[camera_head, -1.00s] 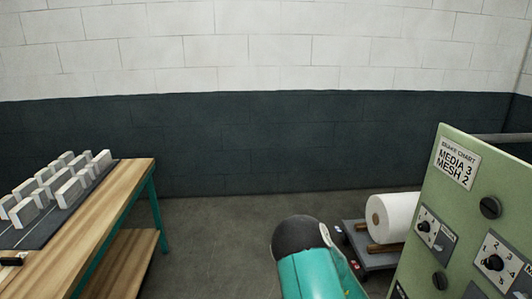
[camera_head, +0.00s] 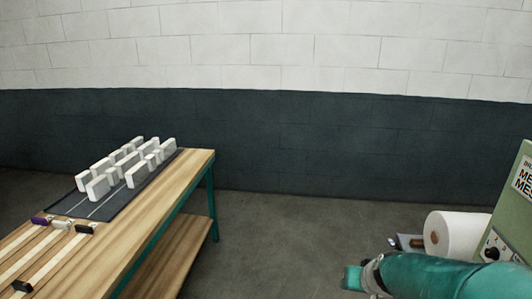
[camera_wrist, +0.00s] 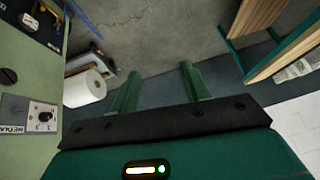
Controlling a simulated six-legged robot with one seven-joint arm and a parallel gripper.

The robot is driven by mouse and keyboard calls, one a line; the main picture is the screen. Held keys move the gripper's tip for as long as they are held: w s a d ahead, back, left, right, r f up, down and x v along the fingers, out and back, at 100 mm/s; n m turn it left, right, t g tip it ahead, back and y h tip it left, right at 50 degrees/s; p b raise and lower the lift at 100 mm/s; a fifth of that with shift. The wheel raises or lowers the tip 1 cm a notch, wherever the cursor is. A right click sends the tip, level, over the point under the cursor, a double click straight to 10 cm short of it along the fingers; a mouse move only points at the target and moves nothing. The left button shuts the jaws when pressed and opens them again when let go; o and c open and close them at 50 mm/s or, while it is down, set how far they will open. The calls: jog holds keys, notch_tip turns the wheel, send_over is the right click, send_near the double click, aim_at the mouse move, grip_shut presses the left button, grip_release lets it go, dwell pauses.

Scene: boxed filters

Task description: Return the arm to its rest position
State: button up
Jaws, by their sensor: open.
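My teal arm shows at the lower right of the head view, reaching in from the right edge, with its jaws outside that picture or hidden. In the wrist view my gripper (camera_wrist: 160,88) has its two green fingers spread wide apart. Only floor and dark wall show between and beyond them, and nothing is held.
A wooden bench (camera_head: 190,172) with teal legs carries white boxes (camera_head: 137,174) on a dark mat. At right stand a green control panel (camera_head: 510,225) with dials and a white roll (camera_head: 455,234) on a low cart. Open floor (camera_head: 280,225) lies between.

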jog(key=s+a+r+n, duration=0.1)
jog(key=s+a+r, duration=0.2)
jog(key=s+r, duration=0.2)
jog(key=s+a+r+n+g, duration=0.1)
jog(key=s+a+r, duration=0.3)
jog(key=s, duration=0.7)
notch_tip(320, 180, up, 3)
jog(key=shift+s+a+f, duration=0.15)
jog(key=shift+a+f, duration=0.05)
jog(key=shift+c, duration=1.2)
jog(key=shift+d, duration=0.2)
